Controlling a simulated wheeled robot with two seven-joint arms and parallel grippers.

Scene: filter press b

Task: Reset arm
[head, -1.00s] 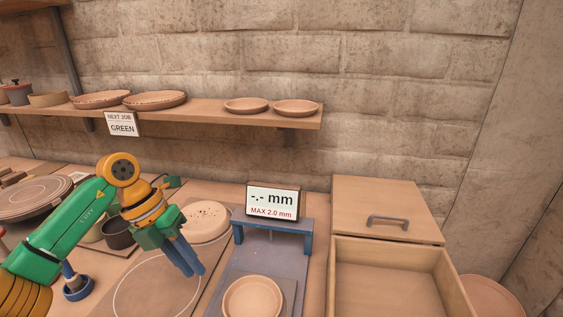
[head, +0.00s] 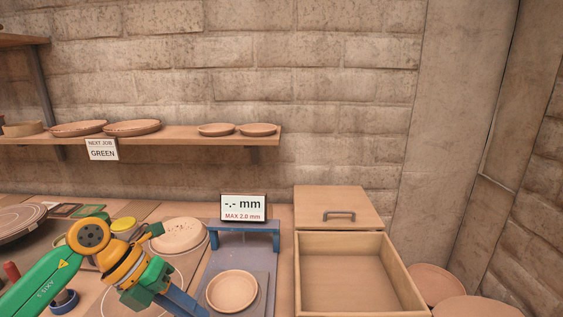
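My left arm comes in from the lower left in the head view. Its gripper (head: 183,302) points down and to the right beside the gauge stand, near the bottom edge of the picture. Its blue fingers lie close together and look shut, with nothing seen between them. My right gripper is not in view.
An open, empty wooden drawer box (head: 408,277) stands to the right. A shelf (head: 190,138) with shallow dishes runs behind.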

